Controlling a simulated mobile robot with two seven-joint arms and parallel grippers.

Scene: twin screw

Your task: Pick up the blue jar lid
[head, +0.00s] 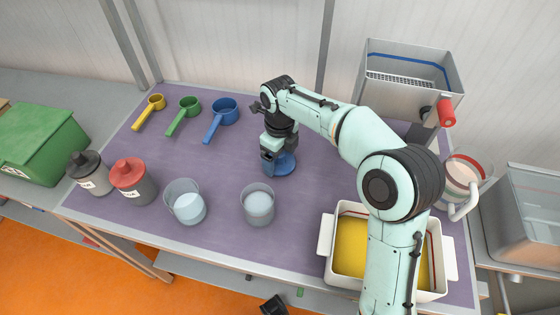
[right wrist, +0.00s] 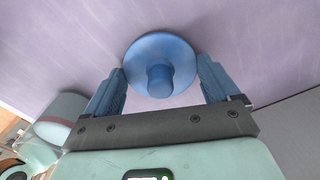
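The blue jar lid (head: 284,165) is a round disc with a knob, lying on the purple mat. My right gripper (head: 270,155) is over the lid and hides part of it in the head view. In the right wrist view, the lid (right wrist: 160,50) lies ahead, with its knob (right wrist: 160,80) toward the camera. The blue fingers of my right gripper (right wrist: 161,88) are open on either side of the knob. Clear gaps show between the knob and both fingers. My left gripper cannot be made out in the head view.
Two clear beakers (head: 186,203) stand left and front of the lid. Yellow, green and blue scoops (head: 222,112) lie behind left. Two lidded jars (head: 130,181) stand at left. A white tub (head: 327,235) and a metal hopper (head: 408,82) are at right. Bare mat surrounds the lid.

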